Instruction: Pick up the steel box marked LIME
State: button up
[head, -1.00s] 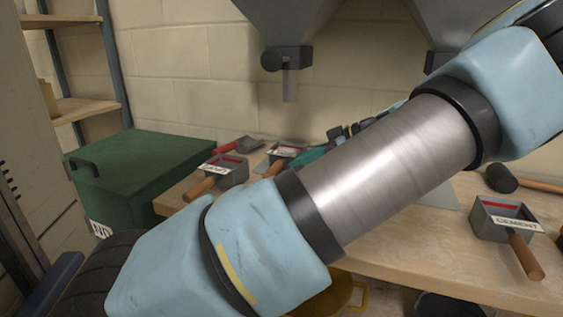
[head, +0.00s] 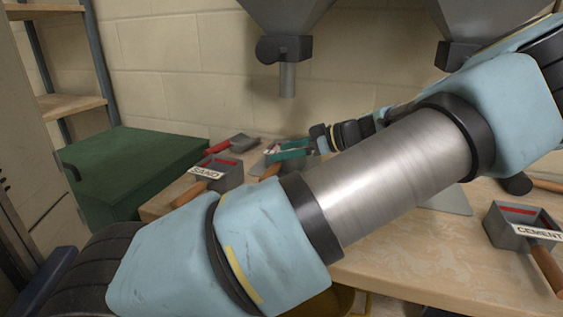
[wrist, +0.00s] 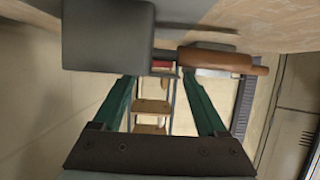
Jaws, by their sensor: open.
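A small steel box (head: 266,160) with a wooden handle stands on the bench behind the SAND box, partly hidden by my gripper; its label cannot be read. My gripper (head: 286,149) is open, its teal fingers at this box. In the wrist view, my fingers (wrist: 160,76) frame a gap with nothing clearly held. A large grey block (wrist: 107,35), apparently the box, is close at the upper left, and a wooden handle (wrist: 225,60) crosses near the right fingertip. Contact cannot be told.
The SAND box (head: 226,181) is left on the bench, with a red-handled tool (head: 243,143) behind it. The CEMENT box (head: 512,243) is at the right. Hopper spouts (head: 287,75) hang above. A green chest (head: 135,165) stands left of the bench (head: 420,270).

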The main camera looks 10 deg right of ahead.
jog(key=shift+x, duration=1.6)
jog(key=shift+c, duration=0.2)
grip_shut()
